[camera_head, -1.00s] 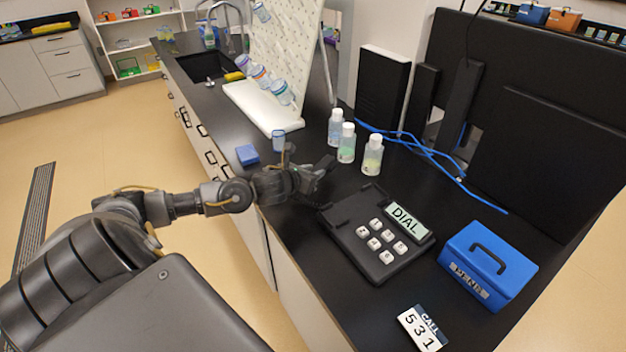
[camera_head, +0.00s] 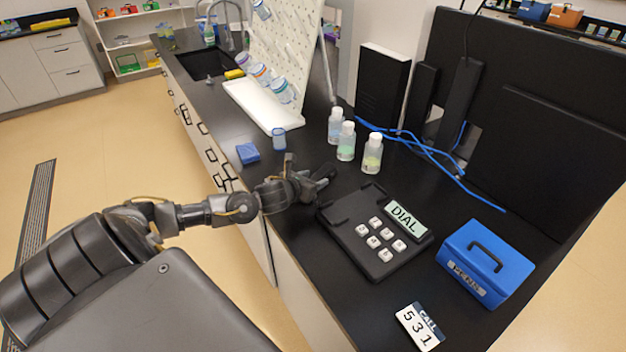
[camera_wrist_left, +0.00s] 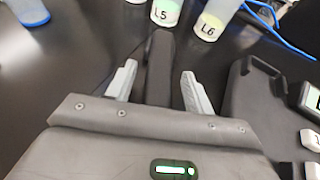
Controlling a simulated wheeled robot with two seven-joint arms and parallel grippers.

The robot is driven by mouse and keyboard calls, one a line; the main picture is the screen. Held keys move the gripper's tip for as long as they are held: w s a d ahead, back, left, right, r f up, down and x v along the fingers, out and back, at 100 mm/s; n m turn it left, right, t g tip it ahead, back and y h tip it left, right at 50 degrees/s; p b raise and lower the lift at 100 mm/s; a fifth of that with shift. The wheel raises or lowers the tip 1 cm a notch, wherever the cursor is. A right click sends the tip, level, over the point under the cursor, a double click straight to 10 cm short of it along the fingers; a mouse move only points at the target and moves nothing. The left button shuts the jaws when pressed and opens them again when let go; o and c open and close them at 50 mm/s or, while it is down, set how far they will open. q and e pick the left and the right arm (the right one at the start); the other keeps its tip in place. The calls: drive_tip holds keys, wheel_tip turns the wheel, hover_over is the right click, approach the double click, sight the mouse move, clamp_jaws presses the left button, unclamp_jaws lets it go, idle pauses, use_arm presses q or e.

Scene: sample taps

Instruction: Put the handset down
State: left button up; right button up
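The black handset (camera_wrist_left: 160,62) is a dark bar between the two pale fingers of my left gripper (camera_head: 308,177) in the left wrist view. A gap shows on each side of the handset, so the fingers are open around it. Its near end is hidden by the gripper body. In the head view the handset is hard to tell from the dark gripper and counter. The phone base (camera_head: 343,212), with white keys and a DIAL label, stands just right of the gripper, and its cradle looks empty. My right gripper is out of view.
Several capped bottles stand behind the gripper, one of them (camera_head: 372,153) near the base. A blue block (camera_head: 247,153) and a blue-capped jar (camera_head: 279,139) are to the left. A blue box (camera_head: 486,262) and a CALL 531 card (camera_head: 420,327) are to the right.

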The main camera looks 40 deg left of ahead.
use_arm(q)
drive_tip(key=shift+r, duration=0.1)
drive_tip(key=shift+r, duration=0.15)
drive_tip(key=b+v, duration=0.1)
drive_tip(key=v, duration=0.4)
drive_tip(key=b+v, duration=0.1)
drive_tip(key=v, duration=0.4)
drive_tip(key=shift+s+b, duration=0.4)
drive_tip(key=shift+s+r, duration=0.35)
drive_tip(key=shift+s, duration=0.2)
